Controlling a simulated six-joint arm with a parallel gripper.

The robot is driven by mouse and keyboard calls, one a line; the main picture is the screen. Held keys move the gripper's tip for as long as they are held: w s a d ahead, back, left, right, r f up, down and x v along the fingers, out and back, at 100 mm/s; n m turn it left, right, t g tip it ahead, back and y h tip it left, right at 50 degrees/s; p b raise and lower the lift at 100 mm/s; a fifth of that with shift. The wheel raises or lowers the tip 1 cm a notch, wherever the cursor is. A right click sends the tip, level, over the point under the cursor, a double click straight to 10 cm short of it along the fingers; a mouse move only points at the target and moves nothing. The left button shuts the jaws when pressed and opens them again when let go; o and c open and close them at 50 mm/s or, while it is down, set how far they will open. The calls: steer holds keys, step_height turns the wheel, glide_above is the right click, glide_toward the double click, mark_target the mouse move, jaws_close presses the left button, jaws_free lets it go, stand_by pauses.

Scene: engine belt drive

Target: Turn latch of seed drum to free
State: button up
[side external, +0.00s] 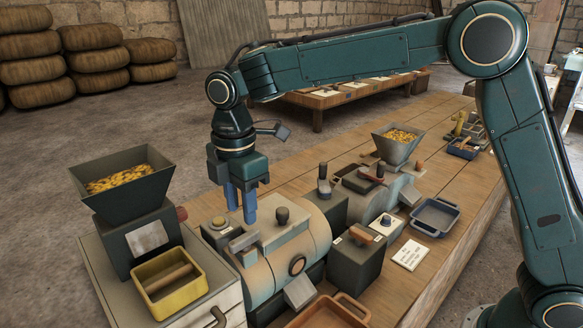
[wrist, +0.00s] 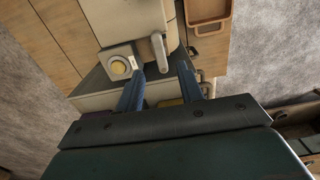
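The seed drum (side external: 312,240) is a cream and orange-tan cylinder lying on its side on the bench. A grey lever that looks like its latch (side external: 243,242) sits on top at its left end. It also shows as a rounded grey bar in the wrist view (wrist: 158,50). My gripper (side external: 241,215) points down above the lever, its two blue fingers apart with nothing held. In the wrist view, my gripper (wrist: 161,74) has its fingertips on either side of the lever's line, with the lever's near end between or just beyond them. Contact cannot be told.
A grain hopper (side external: 122,185) and yellow tray (side external: 170,284) are at left. A second hopper (side external: 398,145) and blue-grey tray (side external: 435,217) are farther right.

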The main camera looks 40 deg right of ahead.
mark_target(244, 236)
steer(key=shift+f, duration=3.2)
jaws_close()
